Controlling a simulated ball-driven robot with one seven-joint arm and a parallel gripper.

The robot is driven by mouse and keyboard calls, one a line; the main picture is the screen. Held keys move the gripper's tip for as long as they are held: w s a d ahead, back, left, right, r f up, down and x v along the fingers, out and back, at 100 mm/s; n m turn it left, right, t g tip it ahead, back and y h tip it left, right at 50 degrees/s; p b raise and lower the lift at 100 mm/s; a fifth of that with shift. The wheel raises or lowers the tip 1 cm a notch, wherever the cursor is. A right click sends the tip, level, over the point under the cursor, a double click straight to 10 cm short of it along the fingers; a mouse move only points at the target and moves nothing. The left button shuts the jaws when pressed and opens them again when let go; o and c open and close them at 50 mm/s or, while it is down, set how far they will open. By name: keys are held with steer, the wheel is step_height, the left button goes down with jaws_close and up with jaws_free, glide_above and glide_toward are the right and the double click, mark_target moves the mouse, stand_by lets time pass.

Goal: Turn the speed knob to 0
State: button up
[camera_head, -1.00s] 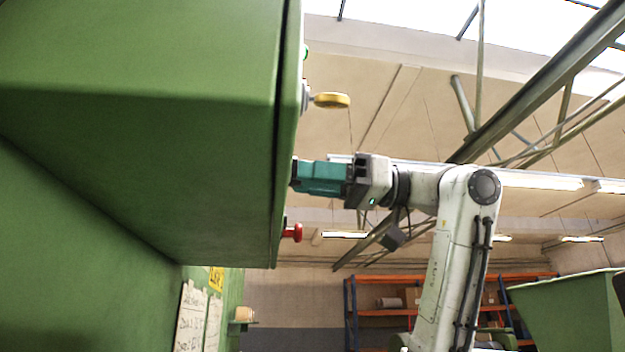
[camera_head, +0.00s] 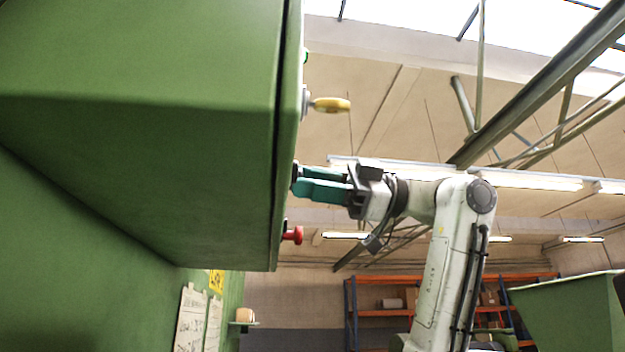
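My gripper (camera_head: 297,179) has teal fingers and points left at the front face of the green control cabinet (camera_head: 140,150). Its fingertips are at a small dark knob (camera_head: 295,173) on that face, seen edge-on. The fingers look parted, with a gap between them. The fingertips and the knob overlap in this side view, so I cannot tell whether the fingers grip it. The knob's pointer and scale are hidden.
A yellow knob or handle (camera_head: 330,105) sticks out of the panel above my gripper, and a red button (camera_head: 293,235) sticks out below. A green light (camera_head: 306,56) shows near the top. Orange shelving (camera_head: 385,313) stands behind. A green hopper (camera_head: 570,305) is at right.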

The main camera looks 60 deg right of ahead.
steer(key=shift+f+n, duration=0.1)
steer(key=shift+n, duration=1.1)
steer(key=o, duration=1)
steer(key=shift+o, duration=0.2)
steer(key=shift+d, duration=0.1)
steer(key=r+b+v, duration=0.1)
steer(key=b+v, duration=0.1)
steer(key=v, duration=0.8)
steer(key=shift+s+d+f, duration=0.25)
steer(key=shift+s+f, duration=0.05)
steer(key=shift+f, duration=0.1)
